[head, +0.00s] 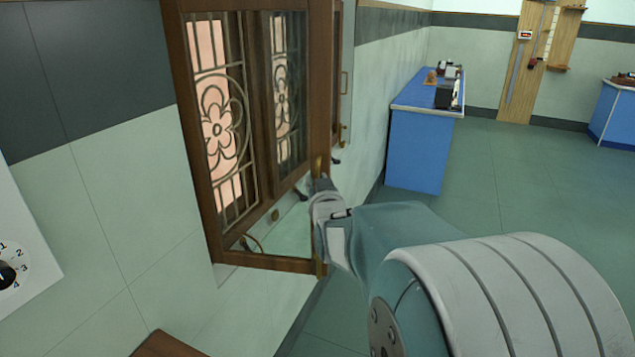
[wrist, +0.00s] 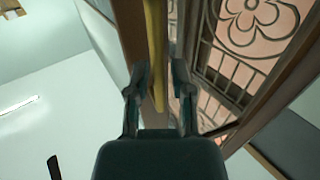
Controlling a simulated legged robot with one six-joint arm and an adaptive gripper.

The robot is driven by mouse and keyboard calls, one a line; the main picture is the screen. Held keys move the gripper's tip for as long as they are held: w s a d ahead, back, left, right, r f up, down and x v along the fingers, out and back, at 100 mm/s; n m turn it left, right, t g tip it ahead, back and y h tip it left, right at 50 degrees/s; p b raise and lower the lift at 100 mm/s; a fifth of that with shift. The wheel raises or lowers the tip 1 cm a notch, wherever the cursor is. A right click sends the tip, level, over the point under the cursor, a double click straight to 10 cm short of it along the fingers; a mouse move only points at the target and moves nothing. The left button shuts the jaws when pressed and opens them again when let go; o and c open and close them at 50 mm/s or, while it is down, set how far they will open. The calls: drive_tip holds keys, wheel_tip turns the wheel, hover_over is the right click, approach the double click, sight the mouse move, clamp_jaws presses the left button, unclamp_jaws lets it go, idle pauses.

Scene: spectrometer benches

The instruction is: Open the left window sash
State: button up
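The left window sash (head: 271,263) is a brown wooden frame with clear glass, swung out from the wall at an angle. The window's floral metal grille shows through it. A long brass handle (head: 319,269) runs upright along its free edge. My gripper (head: 320,188) is at this edge, beside the handle, and hides its middle part. In the wrist view, the fingers of my gripper (wrist: 160,85) are apart, one on each side of the brass handle (wrist: 156,45). Whether either finger touches it is unclear.
The right sash (head: 337,75) with its own handle (head: 345,82) is farther along the wall. A blue bench (head: 416,150) holding instruments stands beyond it. A white panel with a numbered dial (head: 18,255) is at the left. The green floor (head: 500,190) is open at the right.

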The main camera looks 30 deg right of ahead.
idle(0.3)
drive_tip(key=v, duration=0.7)
drive_tip(key=shift+s+a, duration=0.2)
drive_tip(key=shift+s, duration=0.05)
drive_tip(key=shift+f, duration=0.1)
drive_tip(key=s+a+f+n+g+y, duration=0.1)
drive_tip(key=s+a+f+g+y, duration=0.1)
drive_tip(key=a, duration=0.3)
drive_tip(key=s+a+f+n+g+y, duration=0.1)
drive_tip(key=s+a+f+g+y, duration=0.15)
drive_tip(key=a, duration=0.35)
drive_tip(key=s+a+f+n+g+y, duration=0.2)
drive_tip(key=s+a+g, duration=0.4)
drive_tip(key=s, duration=0.7)
drive_tip(key=shift+s+a+f+n+y, duration=0.2)
drive_tip(key=shift+a+f+n+y, duration=0.25)
drive_tip(key=shift+a+f, duration=0.4)
drive_tip(key=shift+w+a+r, duration=0.1)
drive_tip(key=shift+r, duration=0.05)
